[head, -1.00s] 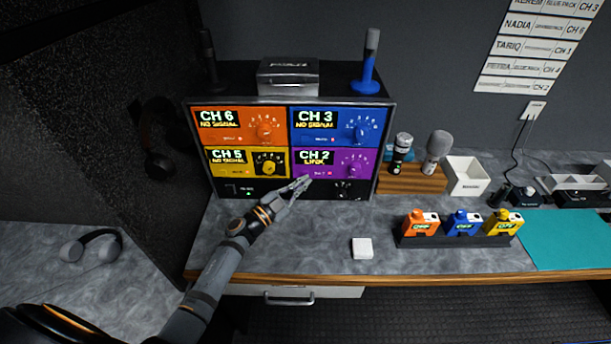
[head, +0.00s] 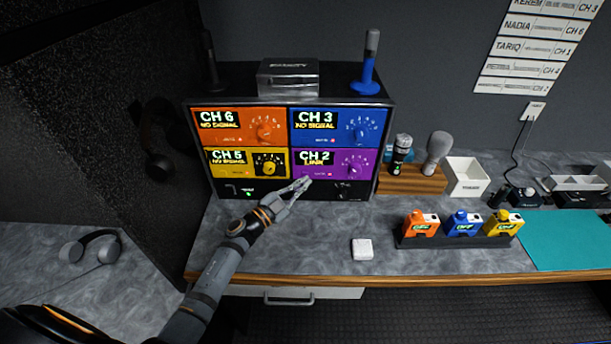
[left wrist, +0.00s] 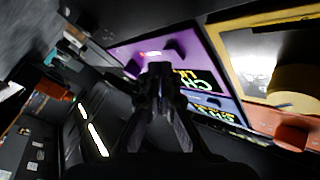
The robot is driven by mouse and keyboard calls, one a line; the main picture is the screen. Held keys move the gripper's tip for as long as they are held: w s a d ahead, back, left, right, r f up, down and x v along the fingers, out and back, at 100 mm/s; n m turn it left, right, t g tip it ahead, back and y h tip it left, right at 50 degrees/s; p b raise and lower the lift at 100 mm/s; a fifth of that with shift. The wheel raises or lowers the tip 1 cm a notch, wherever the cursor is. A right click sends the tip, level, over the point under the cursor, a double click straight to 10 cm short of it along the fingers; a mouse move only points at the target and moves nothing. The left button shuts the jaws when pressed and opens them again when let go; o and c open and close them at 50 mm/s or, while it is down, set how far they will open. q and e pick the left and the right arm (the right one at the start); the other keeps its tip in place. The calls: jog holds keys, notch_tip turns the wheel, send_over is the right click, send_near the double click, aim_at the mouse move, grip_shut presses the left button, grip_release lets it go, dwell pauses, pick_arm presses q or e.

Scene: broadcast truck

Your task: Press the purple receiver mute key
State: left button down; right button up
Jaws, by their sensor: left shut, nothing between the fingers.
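The purple receiver (head: 372,158) is the lower right unit of the rack in the head view. Its display reads CH 2, and a purple knob is at its right. Its mute key (head: 320,174) is small, on the lower strip beside a tiny red light. My left gripper (head: 307,180) is shut and empty, its tips at the receiver's lower edge just below the key. Whether they touch is unclear. In the left wrist view the purple face (left wrist: 203,62) lies beyond the shut fingertips (left wrist: 160,72), with a lit spot and dark raised parts near them. My right gripper is out of view.
Orange (head: 238,126), blue (head: 340,126) and yellow (head: 245,163) receivers adjoin the purple one. A wooden microphone stand (head: 412,180) is right of the rack. A small white box (head: 362,249) and a dark tray (head: 455,241) of coloured packs sit on the counter.

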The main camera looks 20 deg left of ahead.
pick_arm(q)
jog(key=shift+w, duration=0.1)
jog(key=shift+w+a, duration=0.1)
jog(key=shift+w, duration=0.25)
dwell(0.6)
jog(key=shift+s+p, duration=0.45)
jog(key=shift+s, duration=0.05)
jog(key=s+d+p, duration=0.2)
jog(key=s, duration=0.3)
jog(key=shift+s, duration=0.35)
